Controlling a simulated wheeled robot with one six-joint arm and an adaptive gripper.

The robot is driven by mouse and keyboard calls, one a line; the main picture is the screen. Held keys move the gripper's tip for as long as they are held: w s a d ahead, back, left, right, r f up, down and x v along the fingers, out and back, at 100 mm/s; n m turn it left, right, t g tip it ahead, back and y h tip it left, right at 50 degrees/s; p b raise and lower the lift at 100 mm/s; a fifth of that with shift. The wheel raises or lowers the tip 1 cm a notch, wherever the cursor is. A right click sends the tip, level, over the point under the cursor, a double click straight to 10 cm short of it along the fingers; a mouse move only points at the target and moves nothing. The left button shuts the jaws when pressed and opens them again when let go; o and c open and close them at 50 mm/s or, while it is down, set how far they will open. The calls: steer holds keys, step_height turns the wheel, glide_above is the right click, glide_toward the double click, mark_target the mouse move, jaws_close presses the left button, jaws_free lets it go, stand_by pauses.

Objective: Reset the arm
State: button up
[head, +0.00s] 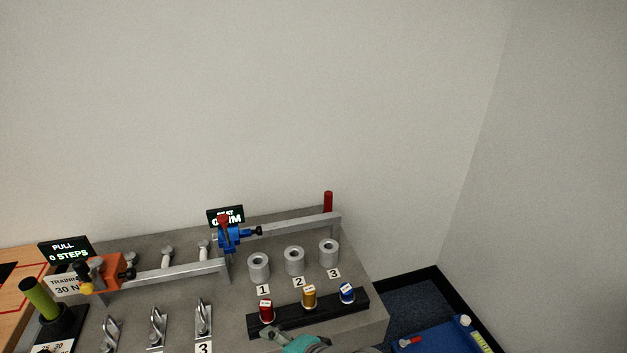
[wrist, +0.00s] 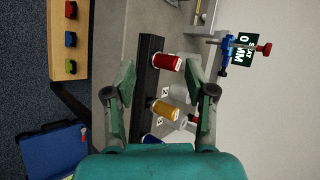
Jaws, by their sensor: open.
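My gripper (wrist: 160,76) is open in the wrist view, with one grey-green finger on each side and nothing held. Beyond the gap, the red spool (wrist: 168,62) and yellow spool (wrist: 166,110) show, with the blue spool (wrist: 152,138) partly hidden by my gripper's body. In the head view only part of my gripper (head: 290,338) shows at the bottom edge, close in front of the black rack (head: 328,316). The red spool (head: 266,311), yellow spool (head: 309,297) and blue spool (head: 347,293) stand on that rack.
Several grey cylinders (head: 295,261) stand behind the rack by number labels. A blue clamp (head: 229,237) sits on a metal rail, with an orange block (head: 103,273) farther left. Metal fittings (head: 157,327) stand at front left. A blue tray (head: 440,339) lies lower right. Space above the bench is clear.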

steer(key=s+d+f+n+t+h, duration=0.2)
steer(key=s+d+f+t, duration=0.1)
steer(key=s+d+f, duration=0.5)
steer(key=s+d+f+n+t+h, duration=0.15)
steer(key=s+d+f, duration=0.3)
steer(key=d, duration=0.55)
steer(key=s+d+r+n+t+h, duration=0.2)
steer(key=s+d+r+n, duration=0.1)
steer(key=s, duration=0.6)
steer(key=s+d+r+n+t+h, duration=0.1)
steer(key=s+d+r+n+h, duration=0.1)
steer(key=s, duration=0.8)
step_height(320, 180, up, 3)
steer(key=shift+s+d+f+n+t, duration=0.1)
steer(key=shift+s+d+n+t, duration=0.25)
steer(key=shift+d+n, duration=0.7)
